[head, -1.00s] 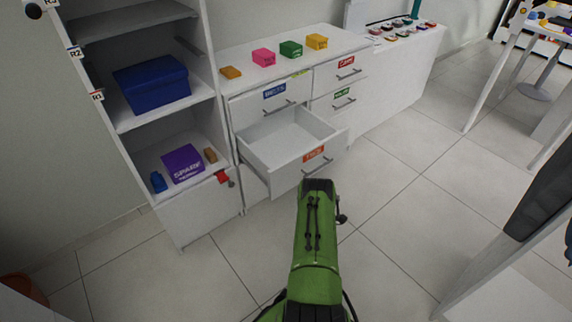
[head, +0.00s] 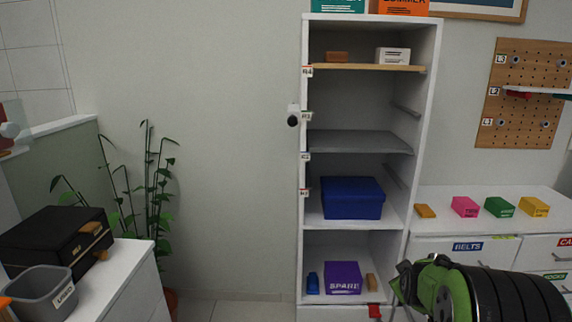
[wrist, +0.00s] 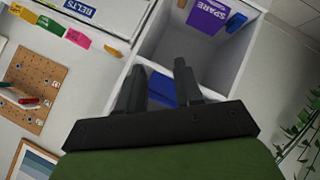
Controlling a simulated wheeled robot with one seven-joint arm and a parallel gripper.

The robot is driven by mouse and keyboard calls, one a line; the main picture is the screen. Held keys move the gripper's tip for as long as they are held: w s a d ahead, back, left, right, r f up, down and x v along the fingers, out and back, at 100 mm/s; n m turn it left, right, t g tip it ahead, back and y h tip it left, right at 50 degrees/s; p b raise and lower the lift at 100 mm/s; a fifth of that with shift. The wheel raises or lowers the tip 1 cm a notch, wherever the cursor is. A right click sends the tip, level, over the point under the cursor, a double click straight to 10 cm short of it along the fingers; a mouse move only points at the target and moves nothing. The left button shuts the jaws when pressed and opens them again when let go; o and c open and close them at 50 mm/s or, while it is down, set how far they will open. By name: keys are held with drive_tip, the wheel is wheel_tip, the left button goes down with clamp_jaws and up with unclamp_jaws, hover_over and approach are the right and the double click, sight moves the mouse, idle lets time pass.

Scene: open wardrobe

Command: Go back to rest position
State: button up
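My gripper (wrist: 158,82) shows in the wrist view with its two dark fingers apart and nothing between them. It faces the open wardrobe (head: 433,75) from in front, and the wrist view is turned nearly upside down. In the head view, a green and black part of my arm is at the lower right. The fingers cannot be made out there.
The wardrobe holds a blue box (head: 352,198) and a purple SPARE box (head: 343,278). Right of it, a white dresser (head: 425,250) carries several small boxes. A plant (head: 150,190) and a counter with a black box (head: 55,240) stand left. Floor shows between.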

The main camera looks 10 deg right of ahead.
drive_tip(key=s+a+r+m+y, duration=0.1)
drive_tip(key=s+a+r, duration=0.25)
drive_tip(key=a, duration=0.25)
drive_tip(key=s+a+r+y, duration=0.1)
drive_tip(key=s+a+r, duration=0.2)
drive_tip(key=s+a, duration=0.15)
drive_tip(key=s+a+m+g+y, duration=0.1)
drive_tip(key=s+a+g+y, duration=0.1)
drive_tip(key=s+a, duration=0.6)
drive_tip(key=s+a+m+g+y, duration=0.1)
drive_tip(key=s+a, duration=0.4)
drive_tip(key=s, duration=0.8)
wheel_tip(320, 180, up, 17)
drive_tip(key=p, duration=1.7)
drive_tip(key=shift+d+r+p, duration=0.15)
drive_tip(key=shift+d+p, duration=0.05)
drive_tip(key=shift+p, duration=0.2)
drive_tip(key=shift+w, duration=0.1)
